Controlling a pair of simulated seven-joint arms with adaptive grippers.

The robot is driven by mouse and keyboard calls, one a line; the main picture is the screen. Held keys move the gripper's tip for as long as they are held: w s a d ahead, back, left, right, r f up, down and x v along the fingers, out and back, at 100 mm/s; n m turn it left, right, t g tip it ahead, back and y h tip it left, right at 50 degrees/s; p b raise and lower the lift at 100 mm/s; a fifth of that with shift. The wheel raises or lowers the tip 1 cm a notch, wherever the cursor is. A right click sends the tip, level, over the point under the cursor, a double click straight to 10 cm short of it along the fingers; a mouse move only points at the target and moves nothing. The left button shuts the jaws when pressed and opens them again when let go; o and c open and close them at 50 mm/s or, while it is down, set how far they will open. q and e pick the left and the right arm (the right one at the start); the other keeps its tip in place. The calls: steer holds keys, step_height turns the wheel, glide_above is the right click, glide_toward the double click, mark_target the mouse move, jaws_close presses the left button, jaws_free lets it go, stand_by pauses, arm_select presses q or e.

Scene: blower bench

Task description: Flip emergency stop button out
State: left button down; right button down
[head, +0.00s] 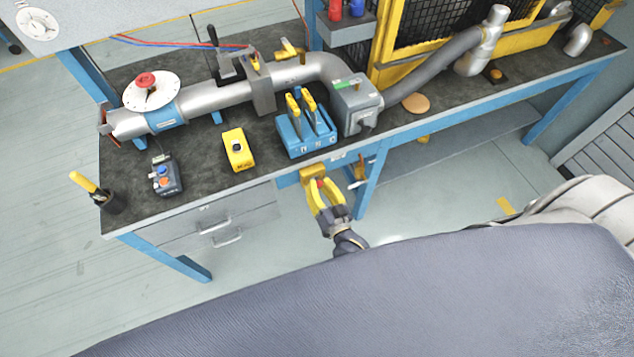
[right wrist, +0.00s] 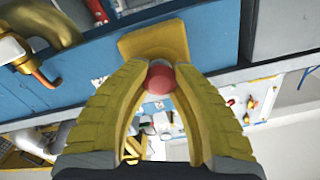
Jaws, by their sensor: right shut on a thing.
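The emergency stop button is a red knob (right wrist: 161,79) on a yellow plate (right wrist: 153,42) fixed to the blue front edge of the bench. In the head view the red knob (head: 320,184) shows below the yellow plate (head: 314,170), under the bench front. My right gripper (head: 322,182) has yellow fingers, and their tips lie on both sides of the knob. In the right wrist view the right gripper (right wrist: 160,72) is shut on the red knob, with the tips touching its sides. My left gripper is in neither view.
A grey drawer unit (head: 215,222) hangs left of the button. On the bench top stand a yellow button box (head: 238,149), a blue lever block (head: 297,148), a dark control box (head: 166,176) and a metal duct (head: 215,96). An orange-handled part (right wrist: 40,75) hangs beside the button.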

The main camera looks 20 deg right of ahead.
steer(key=shift+s+r, duration=0.1)
steer(key=shift+s, duration=0.25)
steer(key=c, duration=1)
jaws_free()
steer(key=s, duration=1.2)
steer(key=shift+d, duration=0.35)
